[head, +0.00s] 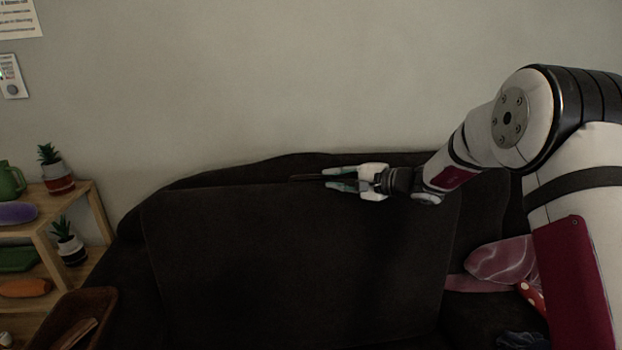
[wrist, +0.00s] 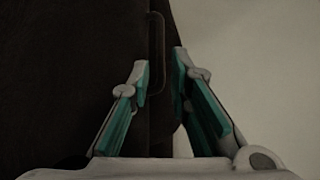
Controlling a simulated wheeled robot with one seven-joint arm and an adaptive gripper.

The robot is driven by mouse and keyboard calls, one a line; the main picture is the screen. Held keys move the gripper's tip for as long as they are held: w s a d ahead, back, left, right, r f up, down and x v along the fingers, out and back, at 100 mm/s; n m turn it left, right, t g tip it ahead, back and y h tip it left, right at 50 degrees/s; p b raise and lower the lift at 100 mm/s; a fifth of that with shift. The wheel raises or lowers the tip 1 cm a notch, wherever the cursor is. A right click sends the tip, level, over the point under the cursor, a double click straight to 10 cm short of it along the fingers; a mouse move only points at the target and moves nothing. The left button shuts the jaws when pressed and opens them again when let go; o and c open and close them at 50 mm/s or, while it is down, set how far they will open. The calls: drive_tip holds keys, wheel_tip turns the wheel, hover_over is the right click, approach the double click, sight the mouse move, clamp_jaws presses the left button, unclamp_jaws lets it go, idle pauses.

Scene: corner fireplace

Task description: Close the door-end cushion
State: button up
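The dark brown cushion (head: 290,265) stands raised as a broad upright panel on the dark sofa, in the middle of the head view. In the wrist view the cushion (wrist: 65,80) fills the left side as a dark surface. A thin handle (wrist: 157,65) sticks out from its edge between my fingers. My gripper (head: 326,178) is at the cushion's top edge, pointing left. In the wrist view my gripper (wrist: 162,75) has its fingers apart, one on each side of the cushion's edge and handle. I cannot tell whether either finger touches the cushion.
A wooden shelf (head: 88,187) with potted plants stands at the left. A brown bin (head: 85,312) is at the lower left. A pink patterned cushion (head: 500,262) lies on the sofa at the right. The wall (head: 300,80) is close behind the sofa.

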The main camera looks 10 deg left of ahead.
sight(311, 177)
drive_tip(key=x, duration=0.9)
drive_tip(key=shift+s+b, duration=0.1)
drive_tip(key=shift+b, duration=0.2)
drive_tip(key=shift+c, duration=0.3)
clamp_jaws()
